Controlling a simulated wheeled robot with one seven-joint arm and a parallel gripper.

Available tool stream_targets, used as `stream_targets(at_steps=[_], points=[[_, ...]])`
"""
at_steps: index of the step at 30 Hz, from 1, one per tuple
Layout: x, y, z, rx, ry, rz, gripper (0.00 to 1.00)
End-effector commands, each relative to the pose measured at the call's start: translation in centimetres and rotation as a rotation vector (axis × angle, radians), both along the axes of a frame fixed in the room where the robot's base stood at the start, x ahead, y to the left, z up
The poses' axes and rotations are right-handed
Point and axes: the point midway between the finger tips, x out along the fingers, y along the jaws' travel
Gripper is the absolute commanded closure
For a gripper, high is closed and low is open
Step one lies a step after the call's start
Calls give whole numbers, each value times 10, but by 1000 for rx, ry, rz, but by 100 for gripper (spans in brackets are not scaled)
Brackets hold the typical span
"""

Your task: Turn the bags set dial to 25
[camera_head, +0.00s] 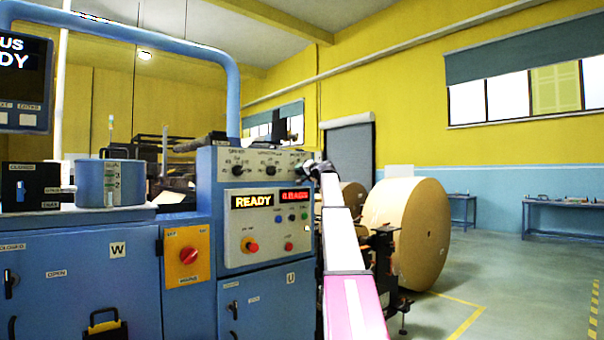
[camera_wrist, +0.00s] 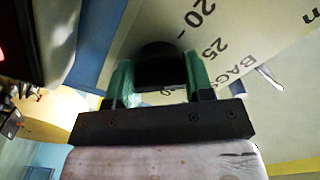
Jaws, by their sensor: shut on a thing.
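The bags set dial is a black round knob (camera_wrist: 160,62) on a pale plate (camera_wrist: 262,22) printed with 20, 25 and BAGS in the wrist view. My gripper (camera_wrist: 160,80) has its two green-lined fingers on either side of the knob and is shut on it. The knob's pointer does not show, so I cannot tell its setting. In the head view my gripper (camera_head: 315,168) is at the right end of the upper control panel (camera_head: 262,157); it and my arm cover the dial there.
Two other black knobs (camera_head: 238,170) sit left on the same panel. Below are a READY display (camera_head: 253,201), a red display (camera_head: 294,196) and several buttons. A large kraft roll (camera_head: 408,232) stands right of my arm. Open floor (camera_head: 500,270) lies farther right.

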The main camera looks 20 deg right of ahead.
Motion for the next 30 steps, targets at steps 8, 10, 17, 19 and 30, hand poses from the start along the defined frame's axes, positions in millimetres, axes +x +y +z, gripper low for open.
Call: stream_targets(at_steps=[8, 10, 17, 19, 30], points=[[-1, 0, -1, -39, -13, 0, 76], [-1, 0, -1, -41, -13, 0, 76], [-1, 0, -1, -40, -13, 0, 76], [-1, 0, -1, -40, -13, 0, 46], [-1, 0, -1, -39, -13, -1, 27]])
